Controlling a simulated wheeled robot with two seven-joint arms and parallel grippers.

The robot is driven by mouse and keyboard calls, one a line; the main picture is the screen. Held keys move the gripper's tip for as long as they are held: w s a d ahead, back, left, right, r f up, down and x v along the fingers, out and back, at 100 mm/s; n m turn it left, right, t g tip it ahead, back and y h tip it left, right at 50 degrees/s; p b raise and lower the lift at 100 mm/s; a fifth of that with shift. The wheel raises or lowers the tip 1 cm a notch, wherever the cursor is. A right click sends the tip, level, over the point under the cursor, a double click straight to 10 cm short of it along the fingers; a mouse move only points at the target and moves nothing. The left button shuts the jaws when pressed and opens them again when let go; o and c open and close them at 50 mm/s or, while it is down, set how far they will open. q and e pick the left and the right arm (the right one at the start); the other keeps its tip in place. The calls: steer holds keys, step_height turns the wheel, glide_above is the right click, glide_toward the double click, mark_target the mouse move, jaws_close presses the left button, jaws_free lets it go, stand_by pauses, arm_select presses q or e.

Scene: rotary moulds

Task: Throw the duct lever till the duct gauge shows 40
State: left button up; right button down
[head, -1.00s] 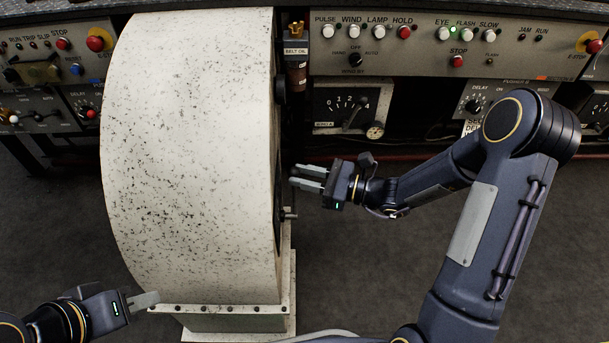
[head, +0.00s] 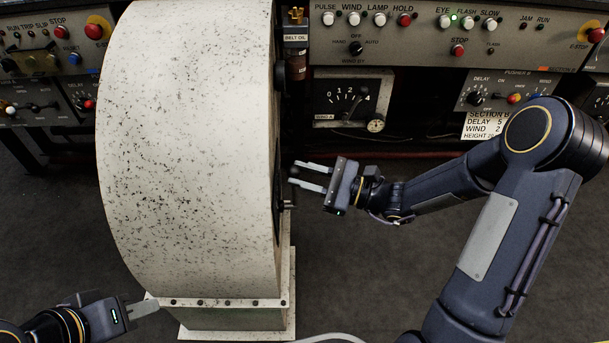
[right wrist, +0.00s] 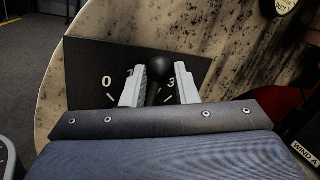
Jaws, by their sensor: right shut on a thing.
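In the right wrist view, a lever with a black ball knob (right wrist: 162,67) stands in front of a dark plate (right wrist: 88,72) with a white scale; 0, 1 and 3 are readable. My right gripper (right wrist: 159,82) has its fingers on both sides of the lever, shut on it. In the head view, my right gripper (head: 302,176) is at the right side of the speckled drum housing (head: 190,150). A round dial (right wrist: 284,5), cut off at the wrist view's top right, may be the duct gauge; its reading is not visible. My left gripper (head: 142,307) is by the housing's lower left.
A control panel (head: 420,60) with buttons and knobs runs along the back. A 0-to-4 gauge (head: 347,98) and a white notice (head: 484,124) are below it. The housing stands on a pale base (head: 240,318). Open floor lies to its right.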

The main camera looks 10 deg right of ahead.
steer(key=c, duration=1.1)
jaws_free()
steer(key=shift+c, duration=0.2)
steer(key=r+p+v, duration=0.1)
steer(key=p+v, duration=0.1)
steer(key=v, duration=0.5)
steer(key=shift+s+d+f, duration=0.2)
steer(key=shift+d+f, duration=0.2)
steer(key=shift+f, duration=0.15)
